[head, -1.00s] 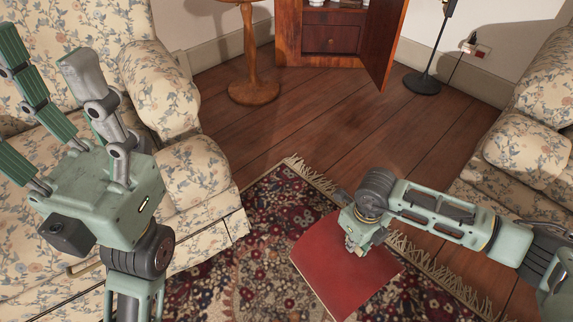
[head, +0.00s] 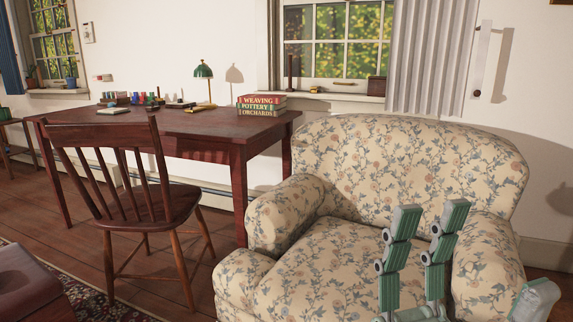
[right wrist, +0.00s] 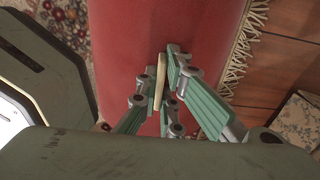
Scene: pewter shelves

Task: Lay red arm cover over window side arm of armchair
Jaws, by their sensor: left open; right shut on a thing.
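The floral armchair (head: 400,165) fills the right half of the head view. Its left arm (head: 280,215), on the window and desk side, is bare; its right arm (head: 487,265) is partly hidden behind my left gripper. The red arm cover (right wrist: 125,50) spreads flat below my right gripper in the right wrist view. My right gripper (right wrist: 163,60) is shut on a thin, tan-edged piece that stands up at the cover; I take it to be part of the cover.
A wooden desk (head: 190,130) with books (head: 262,104) and a green lamp (head: 204,80) stands left of the armchair. A wooden chair (head: 130,200) is in front of it. The window (head: 335,45) is behind. The fringed rug (right wrist: 240,45) borders bare floor.

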